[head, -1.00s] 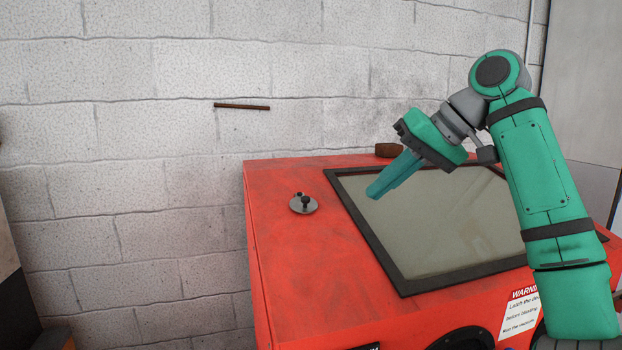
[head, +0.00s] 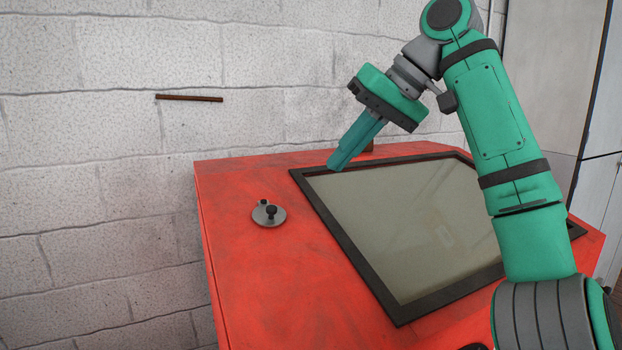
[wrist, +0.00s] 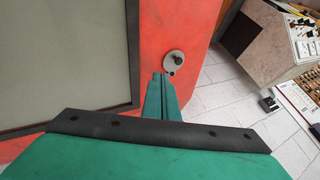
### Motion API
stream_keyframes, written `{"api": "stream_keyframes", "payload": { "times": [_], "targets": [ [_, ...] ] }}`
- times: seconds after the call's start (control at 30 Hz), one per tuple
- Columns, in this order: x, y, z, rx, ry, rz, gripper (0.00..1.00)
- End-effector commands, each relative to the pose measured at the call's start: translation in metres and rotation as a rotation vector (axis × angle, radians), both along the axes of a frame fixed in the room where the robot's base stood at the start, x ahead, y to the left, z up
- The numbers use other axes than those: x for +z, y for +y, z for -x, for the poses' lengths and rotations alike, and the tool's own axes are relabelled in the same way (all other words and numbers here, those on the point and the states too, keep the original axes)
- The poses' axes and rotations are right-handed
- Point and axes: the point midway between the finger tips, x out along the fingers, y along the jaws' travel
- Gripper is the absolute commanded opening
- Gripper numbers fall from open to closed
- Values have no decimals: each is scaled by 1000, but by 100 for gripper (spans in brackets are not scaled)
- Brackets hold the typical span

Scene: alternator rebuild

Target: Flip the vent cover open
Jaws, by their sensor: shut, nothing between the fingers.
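The vent cover (head: 269,215) is a small grey disc with a dark knob and a smaller dark stud at its edge. It lies flat on the red cabinet top, left of the framed window. It also shows in the wrist view (wrist: 173,63), just beyond my fingertips. My gripper (head: 335,166) is shut and empty, its teal fingers pointing down and left. It is above the cabinet, up and to the right of the disc in the head view, and apart from it. The fingers also show in the wrist view (wrist: 159,80).
The red cabinet (head: 290,275) carries a large window in a black frame (head: 350,240) right of the disc. A brown object (head: 369,147) is partly hidden behind my fingers. A block wall stands behind, with a rusty bar (head: 189,98). A grey bench (wrist: 262,45) stands beyond tiled floor.

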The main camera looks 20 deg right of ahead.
Motion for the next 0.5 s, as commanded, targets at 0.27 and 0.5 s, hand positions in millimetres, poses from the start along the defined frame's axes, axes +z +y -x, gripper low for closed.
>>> {"api": "stream_keyframes", "payload": {
  "times": [0.27, 0.5],
  "targets": [
    [-35, 19, -20, 5, 0, -2, 0],
    [-70, 36, -39, 0, 1, 0, 0]
  ]
}}
